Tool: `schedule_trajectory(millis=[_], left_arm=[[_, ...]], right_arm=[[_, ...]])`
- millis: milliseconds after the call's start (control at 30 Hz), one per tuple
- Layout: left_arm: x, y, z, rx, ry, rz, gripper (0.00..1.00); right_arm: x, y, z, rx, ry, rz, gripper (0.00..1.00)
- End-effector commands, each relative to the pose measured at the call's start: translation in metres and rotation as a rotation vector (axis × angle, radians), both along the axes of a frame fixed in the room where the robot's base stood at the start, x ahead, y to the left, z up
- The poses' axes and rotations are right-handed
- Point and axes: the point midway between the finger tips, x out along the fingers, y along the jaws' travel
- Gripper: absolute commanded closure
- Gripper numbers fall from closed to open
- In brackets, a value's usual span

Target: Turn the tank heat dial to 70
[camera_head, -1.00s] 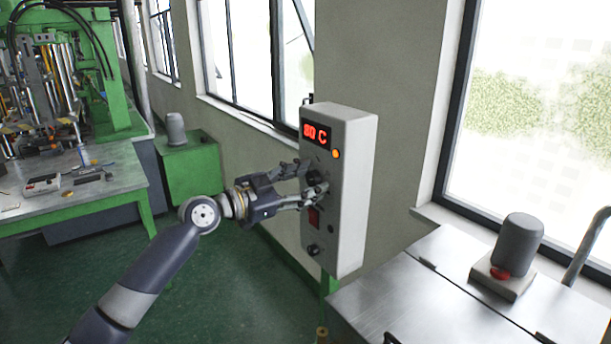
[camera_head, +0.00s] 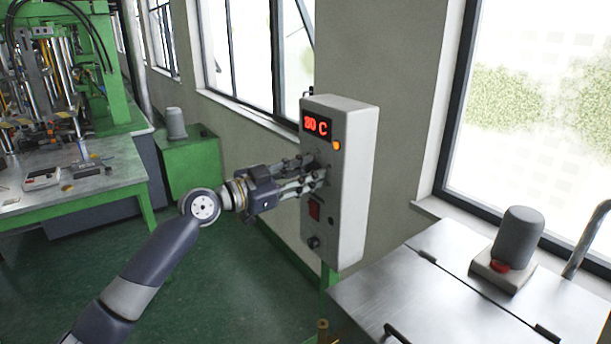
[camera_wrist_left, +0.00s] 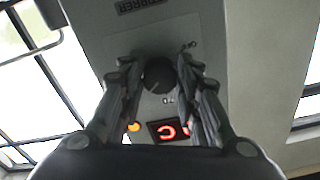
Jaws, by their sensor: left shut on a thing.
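The control box (camera_head: 347,190) is a pale grey upright case on the wall with a red lit display (camera_head: 317,126). The display ends in "0 C"; its first digit is blurred. My left gripper (camera_head: 317,169) reaches the box front from the left, with its fingers at the panel below the display. In the left wrist view, the round dark dial (camera_wrist_left: 158,76) sits between the two fingers of my left gripper (camera_wrist_left: 158,66), which is shut on it. In the head view the fingers mostly hide the dial. My right gripper is not in view.
An orange lamp (camera_head: 337,146), a red switch (camera_head: 314,211) and a lower black knob (camera_head: 313,242) are on the box. A metal-topped cabinet (camera_head: 405,292) stands at right. A workbench (camera_head: 112,178) and green machine (camera_head: 120,70) are at left. Green floor is open below my arm.

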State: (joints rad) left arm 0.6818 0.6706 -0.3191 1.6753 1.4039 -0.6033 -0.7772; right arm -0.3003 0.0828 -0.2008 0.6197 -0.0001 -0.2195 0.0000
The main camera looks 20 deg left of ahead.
Motion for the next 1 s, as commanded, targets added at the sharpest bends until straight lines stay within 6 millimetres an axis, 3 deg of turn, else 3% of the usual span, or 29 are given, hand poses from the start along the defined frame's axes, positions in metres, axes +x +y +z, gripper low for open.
schedule_trajectory(millis=[333,1000], left_arm=[[0.0,0.0,0.002,-0.241,0.183,0.0,0.93],[0.0,0.0,0.004,-0.655,0.503,0.001,0.93]], right_arm=[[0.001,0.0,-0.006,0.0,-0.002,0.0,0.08],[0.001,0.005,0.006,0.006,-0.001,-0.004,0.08]])
